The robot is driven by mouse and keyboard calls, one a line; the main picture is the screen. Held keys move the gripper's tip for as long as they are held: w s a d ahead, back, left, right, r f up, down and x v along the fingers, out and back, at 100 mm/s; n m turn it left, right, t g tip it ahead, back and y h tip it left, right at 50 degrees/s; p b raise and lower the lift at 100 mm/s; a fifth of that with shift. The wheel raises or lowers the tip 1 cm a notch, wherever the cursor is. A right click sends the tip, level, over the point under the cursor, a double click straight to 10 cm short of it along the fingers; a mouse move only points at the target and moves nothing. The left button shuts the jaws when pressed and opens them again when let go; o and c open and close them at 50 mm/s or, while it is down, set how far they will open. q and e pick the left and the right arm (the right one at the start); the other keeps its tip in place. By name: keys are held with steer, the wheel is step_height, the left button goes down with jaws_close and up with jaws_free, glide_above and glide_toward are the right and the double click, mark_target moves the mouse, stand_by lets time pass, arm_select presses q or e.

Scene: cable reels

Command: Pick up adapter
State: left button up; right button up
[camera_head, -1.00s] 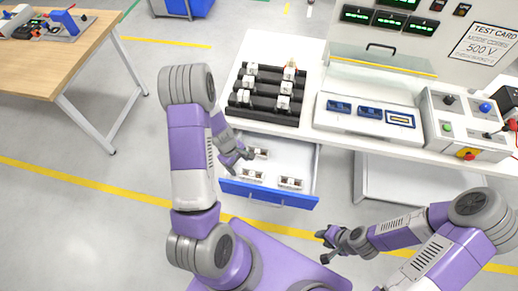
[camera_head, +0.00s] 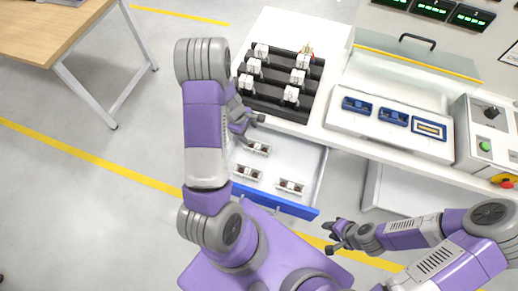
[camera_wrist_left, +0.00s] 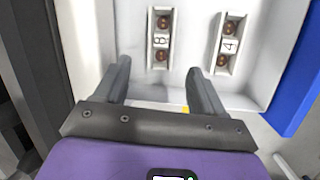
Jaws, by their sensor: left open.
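Three small white adapters with brown round contacts lie in the open drawer in the head view: one at the back (camera_head: 257,148), one front left (camera_head: 248,173) and one front right (camera_head: 290,187). My left gripper (camera_head: 252,128) is open and empty, above the drawer's back left part, near the rear adapter. My right gripper (camera_head: 334,236) looks open and empty, right of the drawer front.
The drawer (camera_head: 270,205) has a blue front and sits under the white bench (camera_head: 335,140). A black rack (camera_head: 272,100) with several white blocks stands on the bench above it. A panel with blue sockets (camera_head: 392,118) is to the right.

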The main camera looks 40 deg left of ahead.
mark_target(257, 146)
arm_select(q)
steer(key=b+x, duration=0.3)
steer(key=x, duration=0.9)
steer(key=shift+s, duration=0.15)
steer(key=c, duration=1)
